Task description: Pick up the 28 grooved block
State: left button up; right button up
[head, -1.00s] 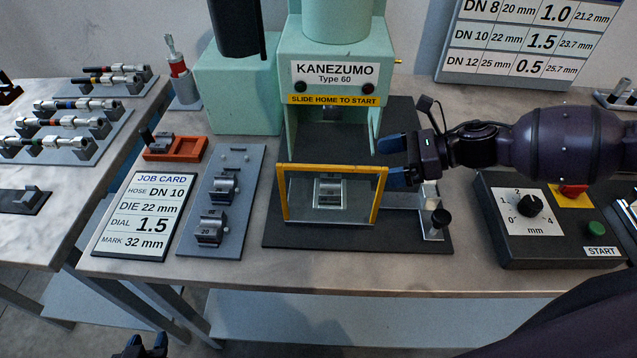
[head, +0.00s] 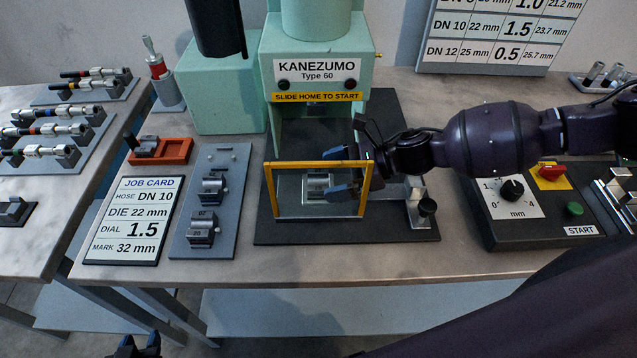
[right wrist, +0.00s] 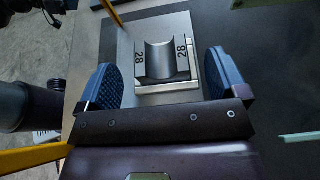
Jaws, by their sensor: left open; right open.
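The 28 grooved block (right wrist: 160,58) is a grey block with a curved trough, marked 28 on both sides of it. In the head view the block (head: 318,186) sits low in the press, seen through the yellow-framed guard. My right gripper (head: 338,172) is at the right side of the guard frame. In the right wrist view the open gripper (right wrist: 163,82) has one blue finger at each side of the block's near end, apart from it, with nothing held. My left gripper (head: 137,345) is open at the bottom left edge, far from the block and mostly cut off.
The press (head: 316,45) stands around the block, with its yellow guard frame (head: 268,195) in front. A grey rack (head: 205,245) with other grooved blocks and a job card (head: 133,222) lie left. A control box (head: 545,228) stands right.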

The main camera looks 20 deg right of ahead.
jog(key=shift+x, duration=1.35)
jog(key=c, duration=1.3)
jog(key=shift+c, duration=0.2)
jog(key=shift+r, duration=0.15)
